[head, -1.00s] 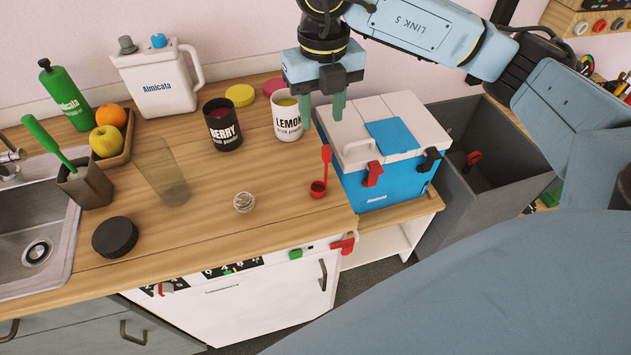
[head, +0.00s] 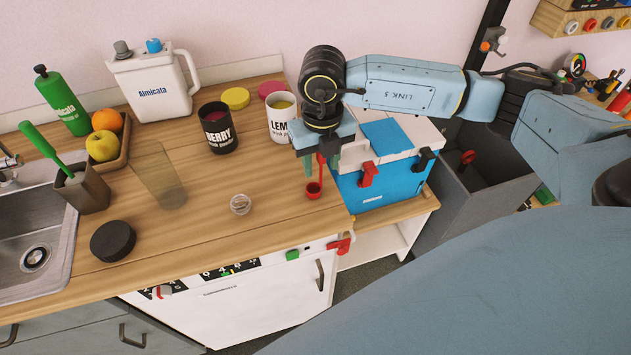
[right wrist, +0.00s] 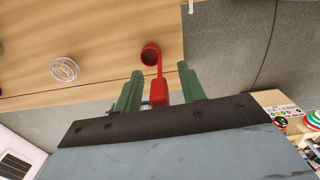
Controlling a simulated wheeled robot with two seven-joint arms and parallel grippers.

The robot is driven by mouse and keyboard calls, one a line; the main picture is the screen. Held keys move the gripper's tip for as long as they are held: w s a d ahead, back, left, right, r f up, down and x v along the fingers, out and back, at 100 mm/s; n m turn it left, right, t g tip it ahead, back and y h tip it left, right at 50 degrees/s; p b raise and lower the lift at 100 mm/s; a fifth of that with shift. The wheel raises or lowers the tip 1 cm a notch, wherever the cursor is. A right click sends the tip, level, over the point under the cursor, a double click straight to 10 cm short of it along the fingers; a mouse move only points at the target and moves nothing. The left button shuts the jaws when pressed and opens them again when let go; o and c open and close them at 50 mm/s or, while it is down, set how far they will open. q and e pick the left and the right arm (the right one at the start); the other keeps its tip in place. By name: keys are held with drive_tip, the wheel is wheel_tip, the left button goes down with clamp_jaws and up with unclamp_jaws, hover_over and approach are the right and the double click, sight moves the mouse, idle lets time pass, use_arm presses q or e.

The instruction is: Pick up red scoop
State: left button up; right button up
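The red scoop (head: 313,190) lies on the wooden counter near its right end, beside the blue and white cooler box. The fingers stand apart, with a gap on either side of the handle. In the head view the gripper hides part of the handle. My left gripper is not in view.
The cooler box (head: 385,185) stands close on the right. The LEMON mug (head: 280,115) and BERRY mug (head: 219,128) stand behind.

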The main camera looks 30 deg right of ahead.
clamp_jaws()
idle(0.4)
